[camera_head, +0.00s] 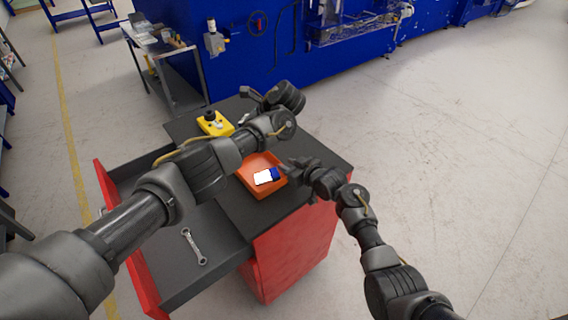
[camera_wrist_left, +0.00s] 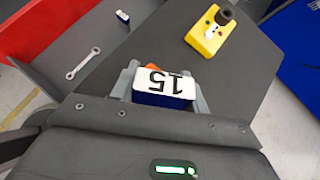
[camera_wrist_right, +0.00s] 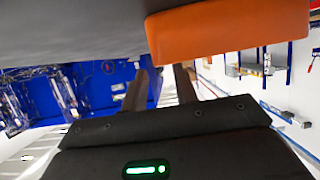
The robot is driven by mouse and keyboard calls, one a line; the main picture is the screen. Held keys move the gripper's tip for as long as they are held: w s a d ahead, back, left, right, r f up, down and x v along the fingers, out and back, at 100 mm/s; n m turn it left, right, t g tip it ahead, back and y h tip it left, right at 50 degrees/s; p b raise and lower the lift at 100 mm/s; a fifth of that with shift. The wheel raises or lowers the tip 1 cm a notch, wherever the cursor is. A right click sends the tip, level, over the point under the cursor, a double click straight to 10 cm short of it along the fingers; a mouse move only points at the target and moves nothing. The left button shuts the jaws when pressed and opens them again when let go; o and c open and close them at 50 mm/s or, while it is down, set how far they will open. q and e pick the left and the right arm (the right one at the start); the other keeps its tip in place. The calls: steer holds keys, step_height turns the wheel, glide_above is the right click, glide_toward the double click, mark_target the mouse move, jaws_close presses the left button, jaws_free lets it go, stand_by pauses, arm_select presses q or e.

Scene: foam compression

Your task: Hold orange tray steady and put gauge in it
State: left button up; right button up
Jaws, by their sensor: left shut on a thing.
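The orange tray (camera_head: 246,181) sits on the dark cart top in the head view. Its wall also shows at the upper right in the right wrist view (camera_wrist_right: 228,30). My left gripper (camera_wrist_left: 165,88) is shut on the gauge, a blue block with a white face marked 15 (camera_wrist_left: 163,84); a bit of orange shows behind it. In the head view, a white-and-blue block (camera_head: 266,176) lies within the tray's outline; I cannot tell whether it is resting or above. My right gripper (camera_wrist_right: 165,75) is open beside the tray, its fingers apart with nothing visible between them.
A yellow device with a black knob (camera_head: 214,123) stands at the back of the cart. A wrench (camera_head: 194,247) lies in the open drawer. A small blue-and-white block (camera_wrist_left: 122,16) lies beyond the wrench. My left arm crosses over the cart.

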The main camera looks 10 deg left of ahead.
steer(key=shift+x, duration=1.55)
jaws_close()
